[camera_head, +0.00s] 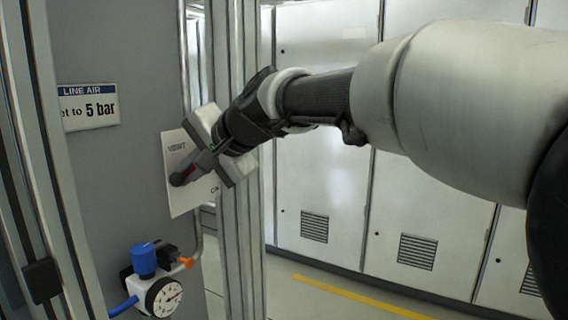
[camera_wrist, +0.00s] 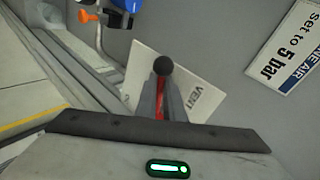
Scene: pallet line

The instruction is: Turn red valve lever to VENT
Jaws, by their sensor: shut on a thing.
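The red valve lever (camera_wrist: 161,100) has a dark round knob and stands out in front of a white label plate. In the wrist view my gripper (camera_wrist: 161,99) has a finger on each side of the lever, shut on it just below the knob. The label plate (camera_head: 176,151) is on the grey panel and reads VENT at its upper left in the head view; a second word at its lower right is mostly hidden by my gripper (camera_head: 192,172). In the head view the lever's knob end points left and slightly down, below the word VENT.
Below the plate is a regulator with a blue knob (camera_head: 144,260), a round gauge (camera_head: 164,297) and an orange fitting (camera_head: 187,263). A LINE AIR sign (camera_head: 90,106) reading 5 bar is at the left. Metal posts (camera_head: 243,230) stand close to the right of the plate. White cabinets (camera_head: 325,190) are behind.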

